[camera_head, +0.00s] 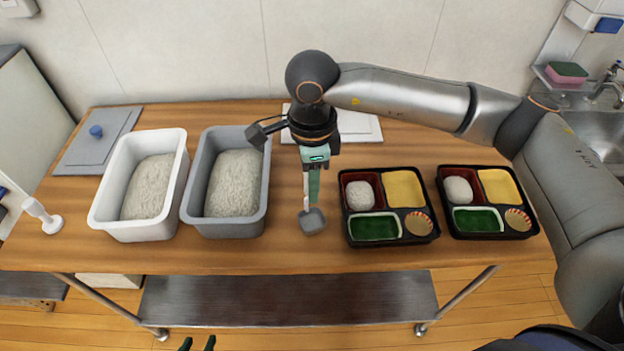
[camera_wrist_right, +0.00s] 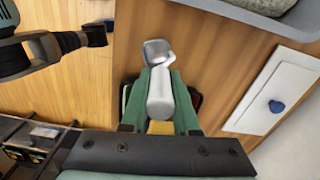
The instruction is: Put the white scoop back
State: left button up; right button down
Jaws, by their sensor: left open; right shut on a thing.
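My right gripper (camera_head: 314,186) is shut on the handle of a scoop (camera_head: 312,220), between the grey bin and the nearer bento tray. The scoop's handle looks white and its bowl grey. In the right wrist view the scoop (camera_wrist_right: 160,88) sits between my green fingers, its bowl past the fingertips and looking empty. The bowl hangs low over the table; I cannot tell whether it touches. My left gripper (camera_head: 198,343) shows only its two fingertips at the bottom edge, apart and empty, in front of the table.
A white bin (camera_head: 108,205) and a grey bin (camera_head: 195,205) hold rice. Two filled black bento trays (camera_head: 392,243) (camera_head: 490,236) stand right. A grey lid (camera_head: 90,150) lies far left. A white lid (camera_head: 358,125) lies behind my right arm. The table's front strip is clear.

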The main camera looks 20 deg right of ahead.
jog(key=shift+f, duration=0.15)
jog(key=c, duration=0.7)
grip_release()
jog(key=shift+o, duration=0.2)
jog(key=shift+r, duration=0.7)
notch_tip(320, 180, up, 11)
jog(key=shift+r+b, duration=0.1)
jog(key=shift+b, duration=0.45)
